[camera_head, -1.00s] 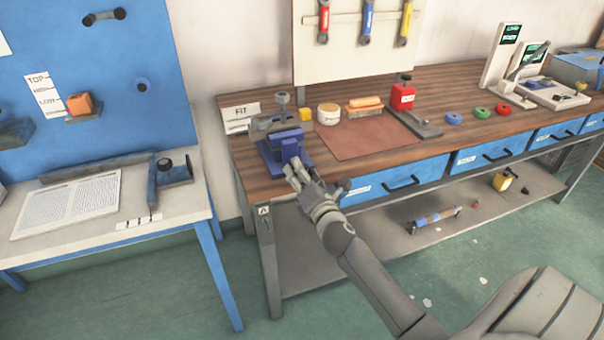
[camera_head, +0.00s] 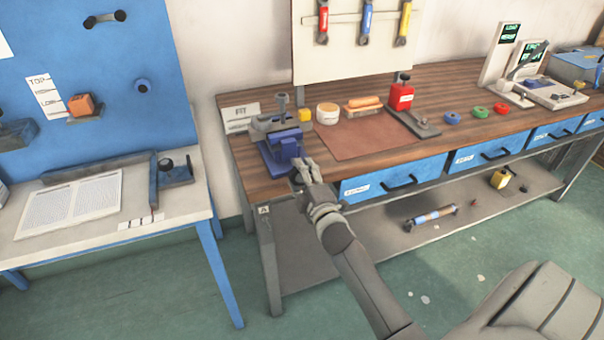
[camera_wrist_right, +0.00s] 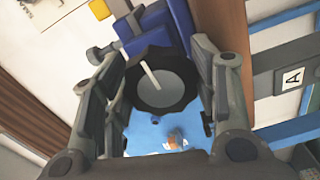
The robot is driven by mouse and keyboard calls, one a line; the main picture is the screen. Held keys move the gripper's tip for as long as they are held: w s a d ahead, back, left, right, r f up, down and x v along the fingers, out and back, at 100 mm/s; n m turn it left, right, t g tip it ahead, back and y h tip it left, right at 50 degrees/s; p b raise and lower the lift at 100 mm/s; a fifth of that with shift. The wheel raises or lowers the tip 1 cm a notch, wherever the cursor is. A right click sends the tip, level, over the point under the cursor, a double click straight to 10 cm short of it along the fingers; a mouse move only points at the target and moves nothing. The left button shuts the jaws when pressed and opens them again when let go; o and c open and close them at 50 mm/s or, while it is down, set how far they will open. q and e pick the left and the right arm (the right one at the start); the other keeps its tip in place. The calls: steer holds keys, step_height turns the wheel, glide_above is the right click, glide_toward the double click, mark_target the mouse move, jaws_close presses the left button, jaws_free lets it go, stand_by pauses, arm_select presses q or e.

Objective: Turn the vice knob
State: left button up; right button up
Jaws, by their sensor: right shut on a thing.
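The blue vice (camera_head: 283,150) stands at the left front corner of the wooden workbench, and its blue body also shows in the right wrist view (camera_wrist_right: 155,28). Its dark round knob (camera_wrist_right: 160,80), with a white line on its face, faces the right wrist camera. My right gripper (camera_head: 302,168) is at the front of the vice in the head view. In the wrist view its fingers (camera_wrist_right: 158,85) stand on either side of the knob, shut on it. The white line tilts slightly to the left. In the head view the knob is hidden by the gripper. My left gripper is not in view.
The workbench (camera_head: 240,150) holds a brown mat (camera_head: 360,138), a red bottle (camera_head: 402,97) and colored rings. Blue drawers (camera_head: 395,180) lie right of my right gripper. A blue-legged table (camera_head: 110,225) stands at the left, with floor between it and the bench.

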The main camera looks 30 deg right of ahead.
steer(key=m+p, duration=0.1)
steer(key=m, duration=0.3)
steer(key=shift+m, duration=0.4)
steer(key=m+p, duration=0.1)
steer(key=m, duration=0.2)
steer(key=shift+m, duration=0.3)
steer(key=m+p, duration=0.1)
steer(key=m, duration=0.3)
steer(key=shift+a+f+p, duration=0.1)
steer(key=shift+a+p, duration=0.05)
steer(key=shift+p, duration=0.25)
steer(key=shift+f+m+p, duration=0.1)
steer(key=shift+m+p, duration=0.3)
steer(key=shift+m, duration=1.7)
steer(key=o, duration=1)
